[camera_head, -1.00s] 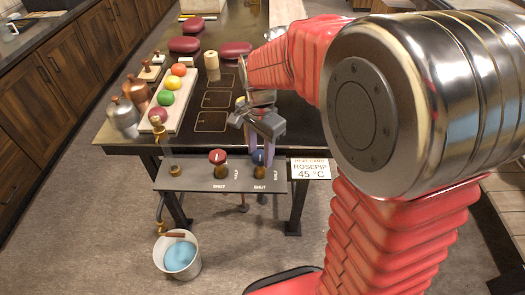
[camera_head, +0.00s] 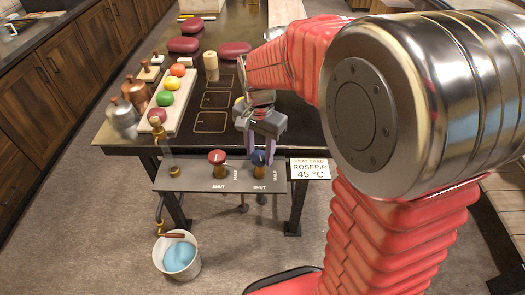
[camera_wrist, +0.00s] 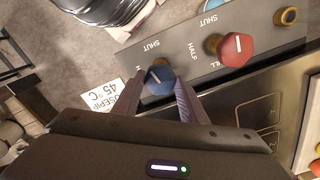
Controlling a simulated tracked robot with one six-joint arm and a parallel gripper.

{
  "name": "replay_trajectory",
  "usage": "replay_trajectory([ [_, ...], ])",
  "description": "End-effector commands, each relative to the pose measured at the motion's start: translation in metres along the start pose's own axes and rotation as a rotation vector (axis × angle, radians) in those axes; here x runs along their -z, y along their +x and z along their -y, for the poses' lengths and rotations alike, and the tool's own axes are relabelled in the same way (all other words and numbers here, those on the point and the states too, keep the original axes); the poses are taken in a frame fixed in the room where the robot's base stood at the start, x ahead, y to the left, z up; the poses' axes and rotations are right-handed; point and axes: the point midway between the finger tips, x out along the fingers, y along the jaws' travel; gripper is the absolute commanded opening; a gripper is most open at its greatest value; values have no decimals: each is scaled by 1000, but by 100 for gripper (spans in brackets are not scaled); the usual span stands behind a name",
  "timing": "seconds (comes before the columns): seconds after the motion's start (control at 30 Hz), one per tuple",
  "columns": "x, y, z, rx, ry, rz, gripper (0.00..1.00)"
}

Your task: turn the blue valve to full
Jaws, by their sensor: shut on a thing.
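The blue valve (camera_head: 259,157) is a faceted knob with a white mark on the grey panel (camera_head: 195,178) at the bench front. It also shows in the wrist view (camera_wrist: 160,80). My gripper (camera_head: 260,154) reaches down to it, one finger on each side, shut on the knob. In the wrist view my gripper (camera_wrist: 160,88) flanks the knob. SHUT is printed beside the valve and HALF is partly covered there. The mark's exact setting is hard to read. The red valve (camera_head: 217,157) is to its left, apart from my gripper.
A card (camera_head: 309,168) reading 45 °C is right of the panel. A brass tap (camera_head: 160,140) is at the panel's left, above a bucket (camera_head: 178,257) with blue liquid on the floor.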

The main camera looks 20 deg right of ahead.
Motion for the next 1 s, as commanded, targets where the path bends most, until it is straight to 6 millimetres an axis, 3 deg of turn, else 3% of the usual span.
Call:
replay_trajectory([
  [1.0,-3,4,-4,-4,-949,17,16],
])
